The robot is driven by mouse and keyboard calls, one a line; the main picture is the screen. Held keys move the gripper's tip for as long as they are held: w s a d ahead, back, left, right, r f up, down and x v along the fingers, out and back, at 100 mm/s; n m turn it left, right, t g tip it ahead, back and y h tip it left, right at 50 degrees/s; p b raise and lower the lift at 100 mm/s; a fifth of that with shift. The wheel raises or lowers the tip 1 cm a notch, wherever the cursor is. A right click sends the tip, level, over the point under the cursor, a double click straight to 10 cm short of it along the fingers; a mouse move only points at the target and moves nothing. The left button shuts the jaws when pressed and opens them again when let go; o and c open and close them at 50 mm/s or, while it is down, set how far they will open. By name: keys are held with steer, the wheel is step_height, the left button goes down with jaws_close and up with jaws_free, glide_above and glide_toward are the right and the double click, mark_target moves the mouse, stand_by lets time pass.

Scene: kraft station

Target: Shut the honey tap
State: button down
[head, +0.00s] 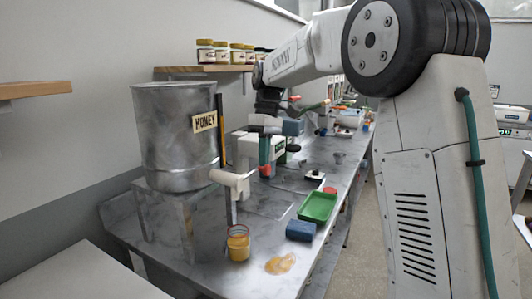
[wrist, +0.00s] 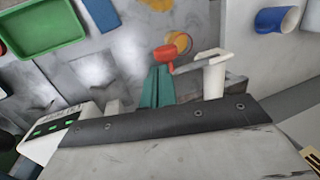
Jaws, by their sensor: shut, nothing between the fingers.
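The grey metal honey tank (head: 175,130) stands on a metal stand at the left of the bench in the head view. Its white tap (head: 230,180) sticks out to the right near the tank's base. In the wrist view the tap (wrist: 213,75) has a thin grey lever ending in a red knob (wrist: 168,52). My gripper (wrist: 157,85) is shut and empty, its teal fingers close to the red knob; whether they touch cannot be told. In the head view the gripper (head: 265,150) is just right of the tap. A jar with honey (head: 238,245) stands below the tap.
A honey puddle (head: 281,263) lies right of the jar. A wooden shelf with jars (head: 222,69) is on the wall behind. A blue cup (wrist: 275,19) shows in the wrist view.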

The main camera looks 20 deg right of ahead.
steer(key=shift+a, duration=0.1)
stand_by(0.5)
steer(key=shift+s+a, duration=0.5)
steer(key=shift+w+r, duration=0.1)
steer(key=shift+r, duration=0.05)
steer(key=w+d+r, duration=0.3)
steer(key=w+r, duration=0.4)
steer(key=r, duration=0.4)
step_height(320, 180, down, 5)
steer(key=s+m, duration=0.1)
steer(key=m, duration=0.2)
steer(key=s+a+f+m+t, duration=0.1)
steer(key=s+f, duration=0.3)
steer(key=s, duration=0.9)
steer(key=s+a+f+m+t+h, duration=0.1)
steer(key=s+f, duration=0.4)
steer(key=s, duration=0.9)
steer(key=s+a+f+m+t, duration=0.1)
steer(key=s+f, duration=0.3)
steer(key=s, duration=0.9)
steer(key=shift+s+f+m+t+h, duration=0.2)
steer(key=shift+m+t+h, duration=0.2)
steer(key=shift+m, duration=0.5)
